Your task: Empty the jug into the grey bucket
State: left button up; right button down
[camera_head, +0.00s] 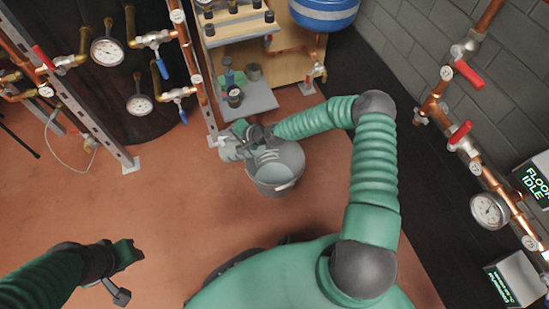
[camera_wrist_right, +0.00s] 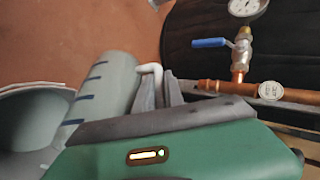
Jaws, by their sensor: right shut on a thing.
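The grey bucket (camera_head: 277,178) stands on the floor near the middle of the head view; part of its rim (camera_wrist_right: 35,90) shows at the left of the right wrist view. My right gripper (camera_head: 257,134) is above the bucket's far left side. It is shut on the handle of the jug (camera_head: 231,151), pale grey with blue marks in the right wrist view (camera_wrist_right: 105,82). The jug lies at a slant beside or over the bucket's rim; its mouth and contents are hidden. My left gripper (camera_head: 127,253) is low at the left, away from both; its fingers are unclear.
Copper pipework with gauges (camera_head: 108,51) stands at the left, and more pipes with red valves (camera_head: 468,74) run along the right wall. A wooden shelf unit (camera_head: 285,70) stands behind the bucket. The reddish floor (camera_head: 180,205) left of the bucket is clear.

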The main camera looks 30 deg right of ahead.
jog(key=shift+s+d+r+m+t+y+b, duration=0.25)
jog(key=shift+d+t+y+b, duration=0.2)
jog(key=shift+b, duration=1)
jog(key=shift+s+d+r+m+t+y+b, duration=0.1)
jog(key=shift+s+d+t+y+b, duration=0.35)
jog(key=shift+b, duration=0.95)
dwell(2.8)
jog(key=shift+s+d+y+b, duration=0.15)
jog(key=shift+s+d+b, duration=0.25)
jog(key=shift+b, duration=0.55)
jog(key=shift+s+d+y+b, duration=0.2)
jog(key=shift+d+b, duration=0.4)
jog(key=shift+b, duration=0.3)
dwell(0.5)
